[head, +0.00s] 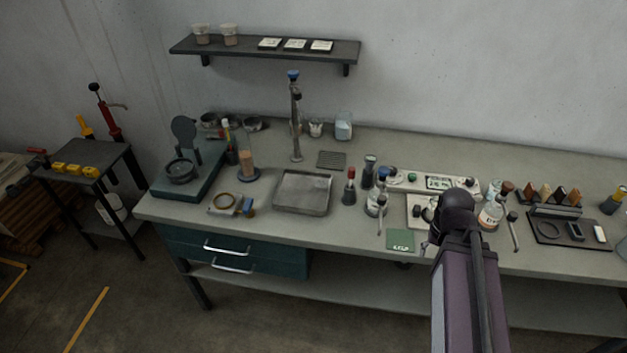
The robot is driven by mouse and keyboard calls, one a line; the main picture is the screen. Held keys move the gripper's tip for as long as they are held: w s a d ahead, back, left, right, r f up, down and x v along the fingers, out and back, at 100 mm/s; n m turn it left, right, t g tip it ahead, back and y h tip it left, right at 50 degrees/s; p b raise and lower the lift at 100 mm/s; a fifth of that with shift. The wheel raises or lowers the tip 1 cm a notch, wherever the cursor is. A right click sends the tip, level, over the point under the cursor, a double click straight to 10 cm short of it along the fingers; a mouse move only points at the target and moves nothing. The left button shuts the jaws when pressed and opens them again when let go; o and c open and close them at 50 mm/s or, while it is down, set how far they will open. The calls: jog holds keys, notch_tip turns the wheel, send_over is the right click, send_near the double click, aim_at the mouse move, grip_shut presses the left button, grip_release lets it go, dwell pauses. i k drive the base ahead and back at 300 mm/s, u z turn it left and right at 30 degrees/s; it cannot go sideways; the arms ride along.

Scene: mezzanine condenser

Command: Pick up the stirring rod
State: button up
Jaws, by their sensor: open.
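I cannot single out the stirring rod for certain. Two slim upright grey pieces with dark tops stand near the bench's front edge: one slim piece (380,220) just left of a white plate, and another slim piece (514,236) right of my arm. I cannot tell whether either is the rod. My purple arm rises from the lower right and its dark rounded joint covers part of the bench. My gripper cannot be made out; it seems hidden behind the arm. Nothing is seen held.
The long grey bench (350,234) is crowded. A metal tray (303,192), a red-topped bottle (349,190), a green pad (400,240), a labelled bottle (491,214) and a black mat (570,232) stand along it. A wall shelf (265,50) hangs above. Floor is free at the lower left.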

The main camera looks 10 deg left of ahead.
aim_at(351, 170)
jog(key=u, duration=0.7)
jog(key=k, duration=0.95)
jog(key=z, duration=0.1)
jog(key=i, duration=0.85)
